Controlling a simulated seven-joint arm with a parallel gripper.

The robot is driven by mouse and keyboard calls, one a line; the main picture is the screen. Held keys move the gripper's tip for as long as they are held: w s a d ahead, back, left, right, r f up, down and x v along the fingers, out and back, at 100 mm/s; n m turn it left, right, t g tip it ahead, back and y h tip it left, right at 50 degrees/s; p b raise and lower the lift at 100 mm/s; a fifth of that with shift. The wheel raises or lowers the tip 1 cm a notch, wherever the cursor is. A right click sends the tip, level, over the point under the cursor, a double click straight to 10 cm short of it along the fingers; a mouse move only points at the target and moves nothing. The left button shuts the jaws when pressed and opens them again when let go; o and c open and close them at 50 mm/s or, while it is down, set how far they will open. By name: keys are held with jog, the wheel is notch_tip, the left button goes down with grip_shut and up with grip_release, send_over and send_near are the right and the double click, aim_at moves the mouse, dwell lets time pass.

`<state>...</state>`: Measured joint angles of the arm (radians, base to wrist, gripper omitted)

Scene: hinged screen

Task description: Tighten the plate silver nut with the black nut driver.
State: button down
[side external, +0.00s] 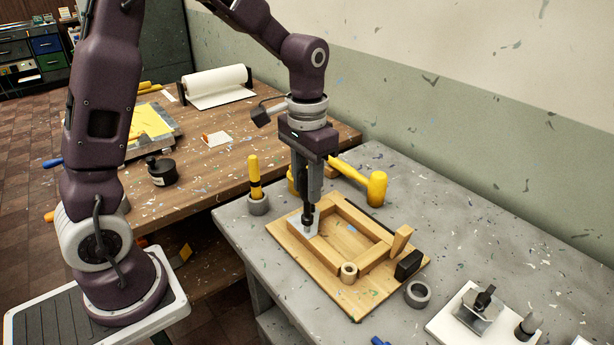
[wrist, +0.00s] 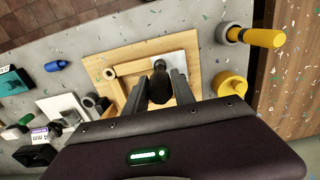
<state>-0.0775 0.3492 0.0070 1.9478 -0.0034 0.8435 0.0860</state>
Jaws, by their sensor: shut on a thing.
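My gripper (side external: 308,192) points straight down and is shut on the black nut driver (side external: 308,217), which stands about upright between the fingers. The driver's lower end is over the silver plate (side external: 296,227), at the left corner of a wooden frame (side external: 335,208). In the wrist view the black driver (wrist: 158,88) sits between the two fingers of my gripper (wrist: 157,98), and part of the plate (wrist: 186,68) shows beyond it. The plate's silver nut is hidden by the driver and fingers; I cannot tell whether the driver is seated on it.
The frame lies on a wooden board (side external: 345,290). A yellow-handled tool stands in a grey holder (side external: 259,205); a yellow mallet (side external: 376,188) lies behind. A black block (side external: 409,264), grey ring (side external: 418,293) and white board (side external: 455,325) are to the right.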

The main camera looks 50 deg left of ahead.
jog(key=shift+f, duration=0.2)
dwell(0.5)
jog(key=shift+f, duration=0.65)
jog(key=shift+f, duration=0.1)
jog(key=shift+m, duration=0.6)
jog(key=shift+r, duration=2.35)
